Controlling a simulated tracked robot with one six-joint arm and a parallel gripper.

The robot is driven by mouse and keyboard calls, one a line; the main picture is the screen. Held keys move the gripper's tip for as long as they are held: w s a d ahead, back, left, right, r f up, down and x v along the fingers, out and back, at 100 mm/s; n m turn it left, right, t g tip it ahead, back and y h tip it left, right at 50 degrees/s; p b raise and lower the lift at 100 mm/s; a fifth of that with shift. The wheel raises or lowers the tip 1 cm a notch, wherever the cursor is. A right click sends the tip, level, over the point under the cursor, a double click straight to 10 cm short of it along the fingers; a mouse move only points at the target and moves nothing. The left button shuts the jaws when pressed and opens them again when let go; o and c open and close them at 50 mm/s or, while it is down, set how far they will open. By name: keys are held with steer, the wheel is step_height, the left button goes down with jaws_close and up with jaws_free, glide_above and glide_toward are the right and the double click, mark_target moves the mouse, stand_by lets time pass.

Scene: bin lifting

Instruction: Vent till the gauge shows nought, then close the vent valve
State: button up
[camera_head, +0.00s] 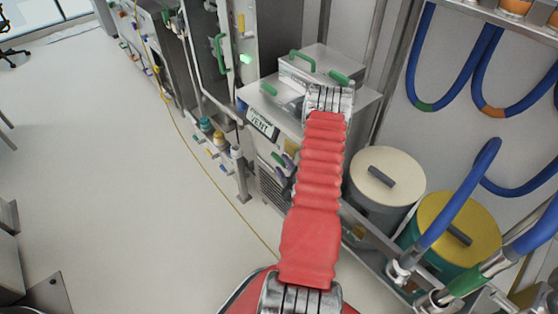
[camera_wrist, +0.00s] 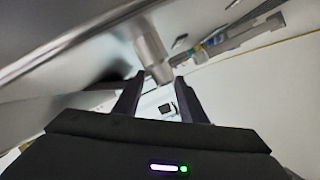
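A white label reading VENT (camera_head: 262,124) is on the front of a grey metal unit (camera_head: 355,103) in the head view. My red-sleeved arm reaches up to this unit and covers part of its front. In the wrist view my gripper (camera_wrist: 160,79) has its two dark fingers spread apart. A blurred grey cylindrical part (camera_wrist: 151,52) shows just beyond and between the fingertips. I cannot tell whether it is the vent valve or whether the fingers touch it. I cannot make out a gauge or its reading in either view.
A cream-lidded drum (camera_head: 388,166) and a yellow-lidded drum (camera_head: 470,220) stand on the right. Blue hoses (camera_head: 455,75) hang beside them. Green handles (camera_head: 302,60) stick out of the unit. Pipes and racks stand at the upper left. The pale floor (camera_head: 110,180) on the left is clear.

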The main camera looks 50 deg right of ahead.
mark_target(279, 160)
steer(key=shift+x, duration=2.3)
steer(key=shift+c, duration=0.7)
steer(key=shift+a, duration=0.1)
jaws_close()
